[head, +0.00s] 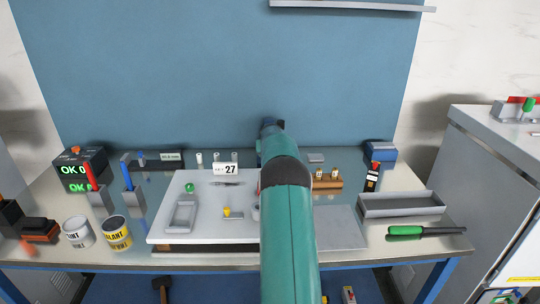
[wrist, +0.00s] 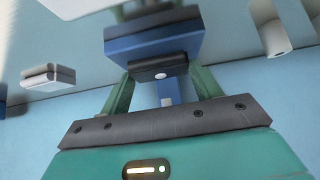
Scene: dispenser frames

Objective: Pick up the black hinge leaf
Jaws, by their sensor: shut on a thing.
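In the wrist view, my gripper (wrist: 161,84) has its two green fingers closed on a small black piece with a pale round dot, which looks like the black hinge leaf (wrist: 142,72). A blue block (wrist: 150,42) shows right against the black piece; I cannot tell whether they are joined. In the head view, my gripper (head: 270,126) is above the back of the bench, in front of the blue wall panel. My arm hides most of what it holds there.
A white board (head: 210,231) with small parts lies mid-bench (head: 345,258). An empty grey tray (head: 400,204) and a green-handled tool (head: 407,231) are at right. Two cans (head: 78,233) (head: 117,234) stand at left. A wooden block with pegs (head: 328,184) is right of my arm.

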